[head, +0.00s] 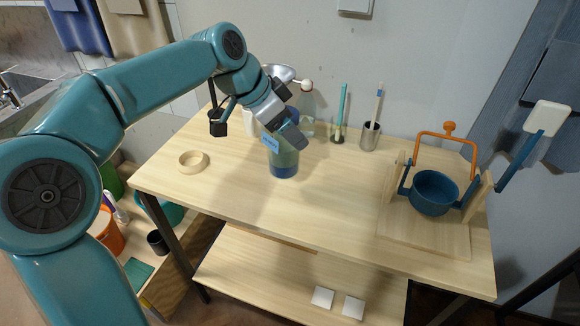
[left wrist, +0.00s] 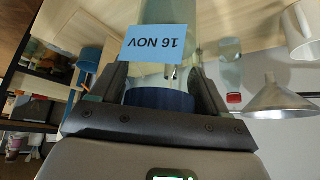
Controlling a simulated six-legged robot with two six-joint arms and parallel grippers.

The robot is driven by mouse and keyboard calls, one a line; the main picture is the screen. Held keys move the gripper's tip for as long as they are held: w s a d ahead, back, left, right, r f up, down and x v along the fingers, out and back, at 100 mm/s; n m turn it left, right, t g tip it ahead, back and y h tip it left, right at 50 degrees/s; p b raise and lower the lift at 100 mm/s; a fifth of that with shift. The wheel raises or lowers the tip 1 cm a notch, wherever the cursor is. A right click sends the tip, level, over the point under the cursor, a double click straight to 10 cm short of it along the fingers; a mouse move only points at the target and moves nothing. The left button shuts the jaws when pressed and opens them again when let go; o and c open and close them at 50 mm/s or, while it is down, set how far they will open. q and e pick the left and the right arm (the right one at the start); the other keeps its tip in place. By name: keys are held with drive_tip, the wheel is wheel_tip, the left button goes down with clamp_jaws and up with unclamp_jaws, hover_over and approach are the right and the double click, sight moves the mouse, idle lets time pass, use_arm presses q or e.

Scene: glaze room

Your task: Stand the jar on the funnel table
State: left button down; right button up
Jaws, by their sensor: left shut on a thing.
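The jar (head: 284,160) is clear greenish with a dark blue band and a light blue label. In the left wrist view the label (left wrist: 153,43) reads "16 NOV" upside down, and a dark blue part (left wrist: 160,98) sits between the fingers. My left gripper (head: 292,134) is shut on the jar from above, hiding its upper part. The jar looks upright over the pale wooden table (head: 340,205); I cannot tell if its base touches. A grey metal funnel (head: 282,73) is at the table's back, behind my gripper; it also shows in the left wrist view (left wrist: 275,102). My right gripper is out of view.
A wooden ring (head: 193,160) lies left of the jar. A bottle (head: 307,108) and a metal cup (head: 370,136) stand at the back. A blue pot (head: 435,193) hangs in a wooden stand at right. The table's middle front is clear.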

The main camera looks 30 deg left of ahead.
sight(286, 160)
use_arm(q)
drive_tip(key=f, duration=0.3)
drive_tip(key=shift+s+a+f, duration=0.15)
drive_tip(key=shift+s+a, duration=0.1)
drive_tip(key=shift+s, duration=0.1)
drive_tip(key=shift+f, duration=0.35)
drive_tip(key=shift+w+d+f, duration=0.1)
drive_tip(key=shift+w+f, duration=0.1)
drive_tip(key=shift+f, duration=0.15)
wheel_tip(286, 160, down, 4)
drive_tip(key=shift+r+b, duration=0.1)
drive_tip(key=shift+b, duration=0.45)
